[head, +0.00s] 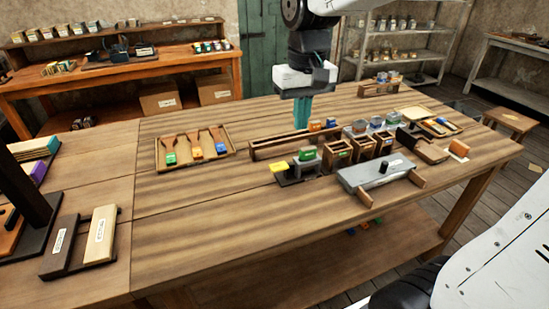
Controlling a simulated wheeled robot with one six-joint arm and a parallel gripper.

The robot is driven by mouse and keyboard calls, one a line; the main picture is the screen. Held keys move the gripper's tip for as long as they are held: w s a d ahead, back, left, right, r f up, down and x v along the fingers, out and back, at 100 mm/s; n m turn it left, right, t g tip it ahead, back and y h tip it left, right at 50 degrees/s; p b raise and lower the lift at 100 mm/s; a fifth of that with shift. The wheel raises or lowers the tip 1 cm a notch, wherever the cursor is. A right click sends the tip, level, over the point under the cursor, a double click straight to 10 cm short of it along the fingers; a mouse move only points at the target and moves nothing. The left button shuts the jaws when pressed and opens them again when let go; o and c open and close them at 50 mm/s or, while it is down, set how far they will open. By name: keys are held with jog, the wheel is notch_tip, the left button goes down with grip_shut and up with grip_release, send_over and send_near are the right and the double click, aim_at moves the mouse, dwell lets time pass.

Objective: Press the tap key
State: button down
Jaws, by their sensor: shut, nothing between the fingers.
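My gripper (302,112) points straight down over the middle of the wooden table, its teal fingers shut and empty. Its tips are just behind the left part of a long wooden rail (268,150); I cannot tell their height above the table. No part is clearly marked as the tap key. A small black block with a yellow top (279,167) and a grey block with a green top (307,154) stand in front of the rail, below and apart from my gripper. A grey plate with a black knob (364,176) lies to their right.
Small wooden boxes (337,152) stand right of the green-topped block. A wooden tray (163,152) with coloured tags lies at the left. A dark and pale wooden frame (78,240) is at front left. The table (230,235) is clear at its front middle.

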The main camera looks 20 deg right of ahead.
send_over(275, 166)
notch_tip(275, 166, down, 4)
jog(key=shift+a, duration=0.1)
jog(key=shift+f, duration=0.15)
notch_tip(275, 166, down, 14)
jog(key=shift+r, duration=0.1)
dwell(0.5)
